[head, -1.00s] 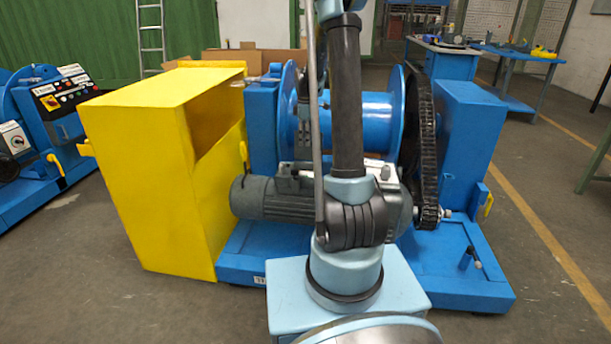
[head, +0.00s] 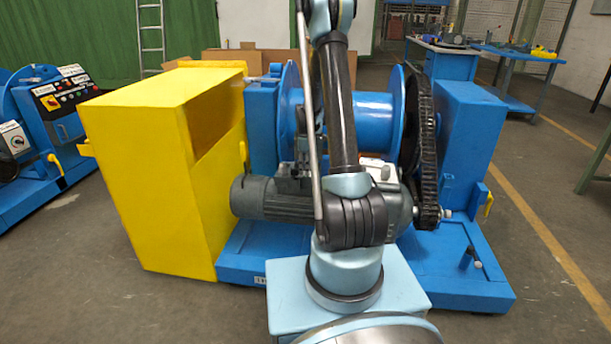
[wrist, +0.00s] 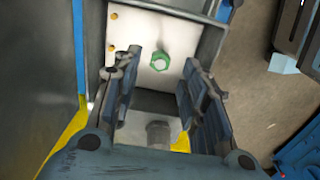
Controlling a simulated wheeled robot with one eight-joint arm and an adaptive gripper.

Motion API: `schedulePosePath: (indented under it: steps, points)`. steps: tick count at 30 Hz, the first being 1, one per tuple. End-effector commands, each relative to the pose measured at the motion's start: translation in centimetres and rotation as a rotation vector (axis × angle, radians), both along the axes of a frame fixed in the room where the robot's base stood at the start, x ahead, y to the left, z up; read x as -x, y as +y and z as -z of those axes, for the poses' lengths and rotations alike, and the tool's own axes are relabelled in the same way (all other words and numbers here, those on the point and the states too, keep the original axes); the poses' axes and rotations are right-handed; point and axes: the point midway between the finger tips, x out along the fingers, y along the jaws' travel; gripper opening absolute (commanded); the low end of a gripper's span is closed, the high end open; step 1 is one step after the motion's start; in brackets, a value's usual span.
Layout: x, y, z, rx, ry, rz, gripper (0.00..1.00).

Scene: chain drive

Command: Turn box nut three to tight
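In the wrist view a pale plate (wrist: 137,45) lies ahead of my gripper (wrist: 157,62). A round, nut-like part with a bright green rim (wrist: 160,63) sits on it. I cannot tell from a label whether this is box nut three. My gripper's two dark fingers are spread apart, one on each side of this part in the picture, and nothing is seen gripped. A grey cylinder (wrist: 158,134) shows lower down between the fingers, on a pale surface. In the head view my arm covers the middle of the machine, and my gripper cannot be made out clearly.
Dark walls (wrist: 185,13) edge the pale plate. In the head view a yellow cabinet (head: 150,170) stands left of the blue drum (head: 365,115), motor (head: 270,198) and black chain (head: 427,150). A control panel (head: 62,92) is at far left.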

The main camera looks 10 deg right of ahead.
Motion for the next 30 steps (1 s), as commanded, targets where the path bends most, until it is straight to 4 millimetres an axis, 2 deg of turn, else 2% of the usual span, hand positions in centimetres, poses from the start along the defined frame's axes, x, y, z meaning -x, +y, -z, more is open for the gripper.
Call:
schedulePosePath:
  steps: [3, 9, 20, 21, 26, 30]
  points:
    - [0.0, 0.0, 1.6, 0.0, 0.0, 0.0, 0.4]
    - [0.0, 0.0, 3.1, 0.0, 0.0, 0.0, 0.4]
    - [0.0, 0.0, 3.5, 0.0, 0.0, 0.0, 0.4]
    - [0.0, 0.0, 3.5, 0.0, 0.0, 0.0, 0.38]
    - [0.0, 0.0, 3.5, 0.0, 0.0, 0.0, 0.01]
    - [0.0, -0.3, 3.5, 0.0, 0.0, 0.0, 0.0]
